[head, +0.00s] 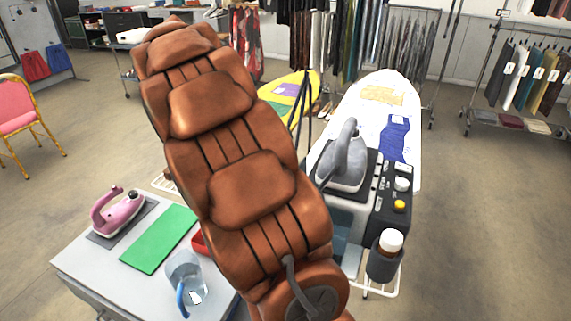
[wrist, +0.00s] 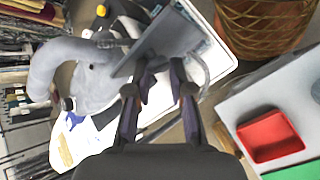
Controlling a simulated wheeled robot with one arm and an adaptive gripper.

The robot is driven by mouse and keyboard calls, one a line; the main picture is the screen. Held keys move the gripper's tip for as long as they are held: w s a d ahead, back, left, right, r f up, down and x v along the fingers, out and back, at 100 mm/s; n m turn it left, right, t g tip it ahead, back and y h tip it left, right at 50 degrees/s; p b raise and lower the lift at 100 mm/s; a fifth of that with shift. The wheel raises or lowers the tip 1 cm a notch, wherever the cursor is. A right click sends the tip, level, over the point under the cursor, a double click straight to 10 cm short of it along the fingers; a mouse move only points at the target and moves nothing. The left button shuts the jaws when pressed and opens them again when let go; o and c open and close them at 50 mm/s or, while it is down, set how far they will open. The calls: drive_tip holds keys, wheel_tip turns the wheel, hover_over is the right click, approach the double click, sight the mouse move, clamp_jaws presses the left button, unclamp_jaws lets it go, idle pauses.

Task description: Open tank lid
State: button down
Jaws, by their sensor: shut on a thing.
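The steam station stands at the end of the white ironing board, with a grey iron (head: 343,165) on top. Its bluish, see-through tank (head: 347,232) shows partly beside my arm in the head view. In the wrist view my gripper (wrist: 160,76) has its two dark fingers close to a grey flat panel (wrist: 168,38), which looks like the tank lid and stands at a slant. The fingers are shut on its near edge; the exact contact is hard to see. The grey iron (wrist: 85,75) is left of the fingers. My arm hides the gripper in the head view.
A white table (head: 85,263) at left holds a pink iron (head: 117,212), a green mat (head: 160,238) and a glass jug (head: 186,275). A red tray (wrist: 268,135) lies right of the fingers. A bottle (head: 389,243) in a holder hangs right of the station.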

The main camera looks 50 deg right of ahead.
drive_tip(key=shift+s+a+f, duration=0.1)
drive_tip(key=shift+a+f, duration=0.3)
drive_tip(key=shift+f, duration=0.3)
drive_tip(key=c, duration=1.1)
unclamp_jaws()
drive_tip(key=shift+r, duration=0.15)
drive_tip(key=shift+o, duration=0.4)
drive_tip(key=shift+r, duration=0.15)
drive_tip(key=shift+r, duration=0.15)
